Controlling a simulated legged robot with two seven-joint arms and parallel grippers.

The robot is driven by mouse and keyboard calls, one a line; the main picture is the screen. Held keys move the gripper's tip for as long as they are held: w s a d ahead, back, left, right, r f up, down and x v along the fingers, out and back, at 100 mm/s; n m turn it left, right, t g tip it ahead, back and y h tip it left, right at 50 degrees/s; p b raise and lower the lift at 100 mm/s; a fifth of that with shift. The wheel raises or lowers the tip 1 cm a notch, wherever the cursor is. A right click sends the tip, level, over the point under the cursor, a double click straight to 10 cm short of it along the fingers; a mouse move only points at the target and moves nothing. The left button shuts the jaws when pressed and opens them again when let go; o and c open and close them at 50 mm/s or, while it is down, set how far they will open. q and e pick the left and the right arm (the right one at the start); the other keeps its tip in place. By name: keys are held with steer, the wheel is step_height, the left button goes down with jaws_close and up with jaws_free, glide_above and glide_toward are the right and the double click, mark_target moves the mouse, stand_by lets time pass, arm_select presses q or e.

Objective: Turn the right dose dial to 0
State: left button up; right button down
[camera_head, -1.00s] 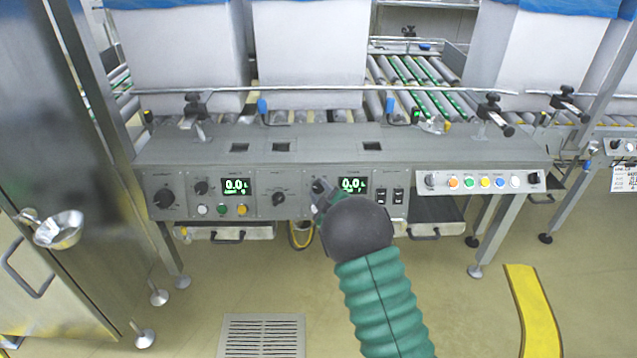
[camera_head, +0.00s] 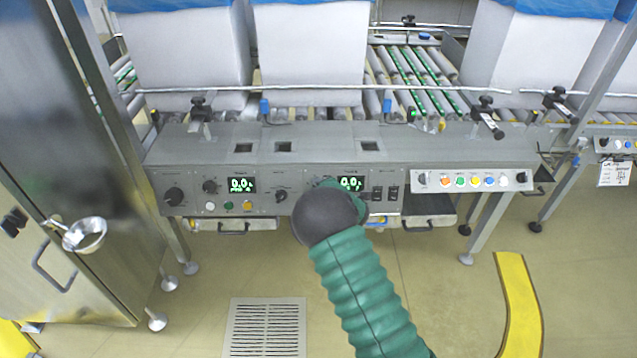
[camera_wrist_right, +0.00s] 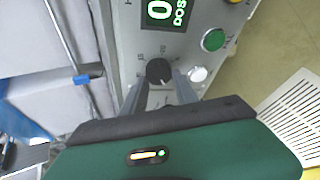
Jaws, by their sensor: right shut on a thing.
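The right dose dial (camera_wrist_right: 158,70) is a dark round knob beside a lit green display (camera_wrist_right: 163,12) in the right wrist view, where a 0 and part of the word DOS show. My right gripper (camera_wrist_right: 160,88) has one finger on each side of the knob and is shut on it. In the head view my dark wrist and green sleeve cover the dial and the fingers, and the right display (camera_head: 350,184) is partly covered at its lower edge. A similar left dial (camera_head: 210,187) sits beside the left display (camera_head: 241,185). My left gripper is out of view.
A green button (camera_wrist_right: 214,40) and a white button (camera_wrist_right: 197,74) sit close to the dial. Black switches (camera_head: 384,193) and a row of coloured buttons (camera_head: 472,181) lie to the right on the panel. A steel cabinet (camera_head: 90,150) stands at the left.

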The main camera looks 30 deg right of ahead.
steer(key=n+p, duration=0.1)
steer(key=n, duration=0.1)
steer(key=n+g+p, duration=0.1)
steer(key=shift+w+d+r+n+g+h+p, duration=0.1)
steer(key=shift+d+r+n+g+h+p, duration=0.1)
steer(key=shift+r+n+g+h+p, duration=0.15)
stand_by(0.5)
steer(key=c, duration=1.1)
jaws_free()
steer(key=shift+o, duration=0.7)
steer(key=shift+f, duration=0.15)
steer(key=shift+a, duration=0.1)
steer(key=p+v, duration=0.4)
steer(key=v, duration=1.3)
steer(key=shift+p, duration=0.4)
